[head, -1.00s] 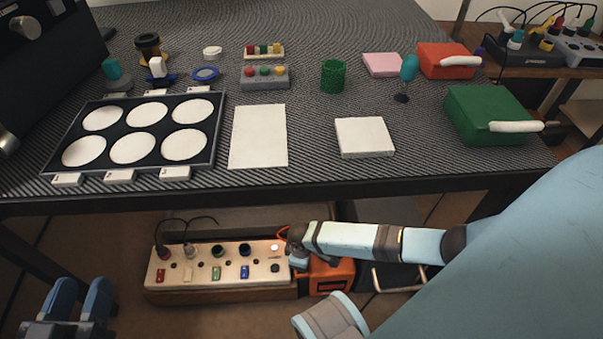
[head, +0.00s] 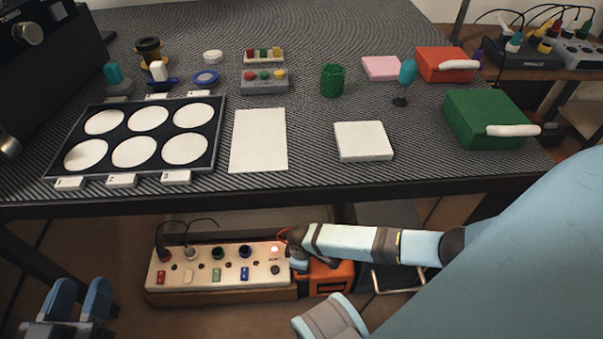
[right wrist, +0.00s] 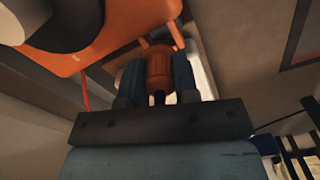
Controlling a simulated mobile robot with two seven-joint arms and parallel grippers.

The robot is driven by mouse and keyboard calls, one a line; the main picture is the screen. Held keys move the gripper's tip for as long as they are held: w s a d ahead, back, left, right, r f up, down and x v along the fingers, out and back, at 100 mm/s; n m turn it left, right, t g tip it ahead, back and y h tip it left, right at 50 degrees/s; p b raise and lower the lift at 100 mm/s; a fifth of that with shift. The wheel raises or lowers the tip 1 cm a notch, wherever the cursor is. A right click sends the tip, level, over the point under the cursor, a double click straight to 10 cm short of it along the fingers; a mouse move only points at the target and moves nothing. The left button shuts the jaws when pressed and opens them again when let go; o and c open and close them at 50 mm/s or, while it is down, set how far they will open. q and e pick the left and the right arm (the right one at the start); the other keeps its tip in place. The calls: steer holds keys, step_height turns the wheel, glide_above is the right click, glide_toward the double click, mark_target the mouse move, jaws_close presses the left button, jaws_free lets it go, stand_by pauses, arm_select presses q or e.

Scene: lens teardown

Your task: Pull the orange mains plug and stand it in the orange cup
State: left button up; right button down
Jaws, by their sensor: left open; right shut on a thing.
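An orange plug (right wrist: 160,68) sits between the blue fingers of my right gripper (right wrist: 160,80) in the right wrist view. The gripper is shut on it. In the head view my right gripper (head: 298,250) is at the right end of the cream socket strip (head: 205,274), under the table. It hides the plug there, and I cannot tell whether the plug is still in a socket. An orange container (head: 332,278) stands just right of the strip; I cannot make out clearly whether it is the cup. My left gripper (head: 80,300) is open and empty at lower left.
The table's front edge (head: 300,190) runs above the strip. A metal-railed dark tray (head: 395,278) is right of the orange container. Floor in front of the strip is clear.

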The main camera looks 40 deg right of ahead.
arm_select(q)
steer(key=shift+f+b, duration=0.3)
arm_select(e)
steer(key=shift+f, duration=0.65)
stand_by(0.6)
steer(key=c, duration=0.8)
jaws_free()
steer(key=shift+d, duration=0.1)
steer(key=shift+r, duration=0.1)
step_height(320, 180, up, 7)
steer(key=p, duration=0.4)
steer(key=shift+r, duration=0.1)
arm_select(q)
step_height(320, 180, up, 6)
steer(key=s+n+t+p, duration=0.1)
steer(key=n+p, duration=0.1)
steer(key=p, duration=0.1)
steer(key=shift+s+d+n+t, duration=0.3)
steer(key=shift+s+n, duration=0.05)
steer(key=shift+n, duration=0.05)
arm_select(e)
step_height(320, 180, up, 6)
steer(key=shift+r, duration=0.25)
arm_select(q)
steer(key=shift+s+f, duration=0.1)
steer(key=shift+f, duration=0.05)
arm_select(e)
steer(key=shift+s, duration=0.1)
